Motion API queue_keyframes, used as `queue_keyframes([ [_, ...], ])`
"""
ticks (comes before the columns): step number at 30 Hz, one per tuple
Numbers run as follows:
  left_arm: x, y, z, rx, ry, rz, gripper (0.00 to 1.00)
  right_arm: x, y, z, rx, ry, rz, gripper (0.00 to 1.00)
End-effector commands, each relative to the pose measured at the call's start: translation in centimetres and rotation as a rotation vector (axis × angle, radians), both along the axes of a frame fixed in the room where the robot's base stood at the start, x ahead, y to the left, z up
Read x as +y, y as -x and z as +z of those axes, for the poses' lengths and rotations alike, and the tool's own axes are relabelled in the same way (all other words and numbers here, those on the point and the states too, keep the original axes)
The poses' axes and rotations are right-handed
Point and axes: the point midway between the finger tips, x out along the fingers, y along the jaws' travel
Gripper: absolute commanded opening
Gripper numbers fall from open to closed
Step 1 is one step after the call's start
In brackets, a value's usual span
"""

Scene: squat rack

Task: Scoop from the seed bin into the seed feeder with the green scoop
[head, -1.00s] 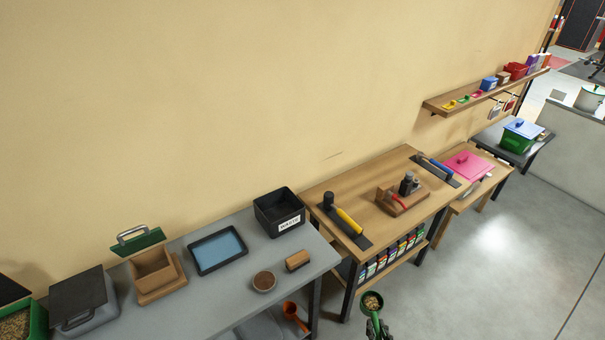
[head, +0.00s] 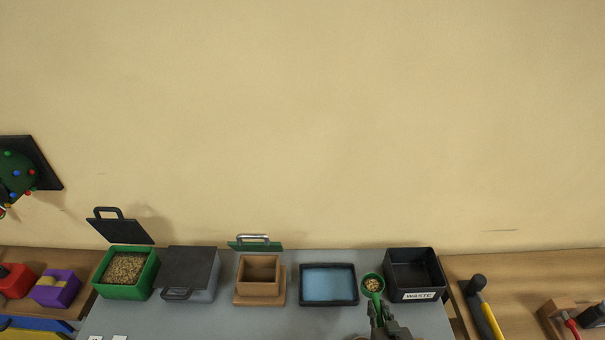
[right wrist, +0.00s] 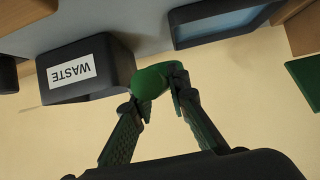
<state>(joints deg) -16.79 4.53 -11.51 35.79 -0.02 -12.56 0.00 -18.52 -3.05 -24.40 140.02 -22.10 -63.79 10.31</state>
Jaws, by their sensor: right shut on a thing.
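The green scoop (head: 373,284) is in my right gripper (head: 380,310), which is shut on its handle. Its bowl holds seeds and appears between the blue tray and the waste bin in the head view. In the right wrist view the scoop (right wrist: 152,82) shows between the fingertips (right wrist: 160,88). The green seed bin (head: 126,270) stands at the left of the grey table, full of seeds, its dark lid raised behind. The wooden box feeder (head: 259,290) stands mid-table with its green lid (head: 256,245) up; it looks empty inside. My left gripper is not in view.
A grey bin with a dark lid (head: 190,268) stands between seed bin and feeder. A blue tray with a black rim (head: 329,302) lies right of the feeder. The black waste bin (head: 429,281) stands further right. A wooden bench (head: 530,270) with tools adjoins at right.

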Motion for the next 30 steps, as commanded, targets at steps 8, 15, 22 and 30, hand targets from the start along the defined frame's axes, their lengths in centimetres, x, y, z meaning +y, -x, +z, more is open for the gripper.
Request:
queue_keyframes([
  [8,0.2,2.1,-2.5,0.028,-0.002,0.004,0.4,0.8,-5.3,3.0,-0.001,0.0,0.013,0.0],
  [15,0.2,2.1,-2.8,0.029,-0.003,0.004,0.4,0.7,-6.1,3.9,0.007,-0.002,0.009,0.0],
  [22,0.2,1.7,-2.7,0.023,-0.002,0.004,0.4,0.6,-6.0,4.0,0.006,-0.003,0.007,0.0],
  [30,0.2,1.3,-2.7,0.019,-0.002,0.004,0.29,0.5,-5.8,4.7,0.007,-0.002,0.005,0.0],
])
